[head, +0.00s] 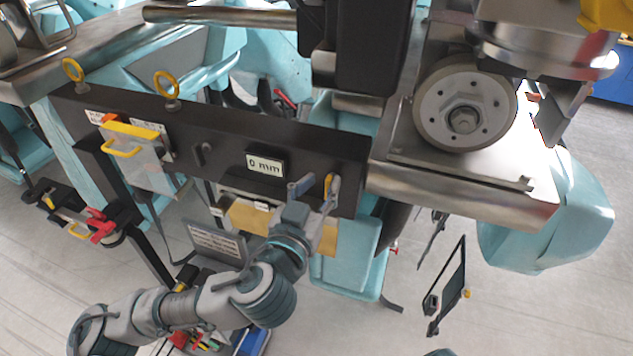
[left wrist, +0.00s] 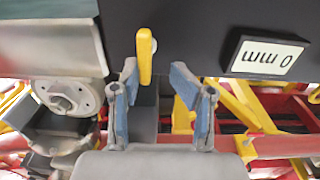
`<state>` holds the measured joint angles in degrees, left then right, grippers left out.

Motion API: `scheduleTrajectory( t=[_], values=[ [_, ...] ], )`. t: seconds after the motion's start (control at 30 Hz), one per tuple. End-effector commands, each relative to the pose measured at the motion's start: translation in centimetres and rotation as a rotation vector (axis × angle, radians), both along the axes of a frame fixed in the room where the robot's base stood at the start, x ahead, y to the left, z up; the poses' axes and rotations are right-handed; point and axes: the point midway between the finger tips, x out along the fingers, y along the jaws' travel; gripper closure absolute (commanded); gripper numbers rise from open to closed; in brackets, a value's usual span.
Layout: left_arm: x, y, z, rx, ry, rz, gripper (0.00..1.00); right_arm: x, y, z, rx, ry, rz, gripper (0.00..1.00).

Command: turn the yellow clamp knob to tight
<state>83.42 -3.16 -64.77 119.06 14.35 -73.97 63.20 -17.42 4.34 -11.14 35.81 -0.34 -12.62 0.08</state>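The yellow clamp knob (head: 328,185) is a narrow lever on the front of the dark beam, right of the "0 mm" plate (head: 265,164). In the left wrist view the knob (left wrist: 145,57) points roughly up and down in the picture. My left gripper (head: 316,188) is open in front of it. In the left wrist view the two blue-padded fingers (left wrist: 155,78) stand apart, with the knob's lower end between them, closer to the left finger. I cannot tell whether a finger touches it. The tight marking is not readable. My right gripper is not in view.
The dark beam (head: 225,135) carries yellow eye bolts (head: 166,83) and a plate with a yellow handle (head: 140,132). A metal wheel (head: 463,110) sits at the right on a steel ledge. A black frame (head: 448,288) is at lower right. Open floor lies below right.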

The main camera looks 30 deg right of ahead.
Motion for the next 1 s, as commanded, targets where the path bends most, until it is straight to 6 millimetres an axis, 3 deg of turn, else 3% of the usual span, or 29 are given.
scheduleTrajectory(
  t=[0.17,0.3,0.33,1.0],
  values=[
    [0.17,-0.75,-0.16,0.007,0.002,0.006,0.62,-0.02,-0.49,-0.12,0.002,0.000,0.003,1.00],
    [0.25,-0.58,-0.17,0.006,0.002,0.005,0.97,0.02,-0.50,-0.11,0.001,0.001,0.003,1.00],
    [0.23,-0.45,-0.16,0.004,0.003,0.005,1.00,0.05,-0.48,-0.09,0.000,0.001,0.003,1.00],
    [0.16,-0.06,-0.30,0.027,-0.021,0.005,1.00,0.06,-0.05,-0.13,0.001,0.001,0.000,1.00]
  ],
)
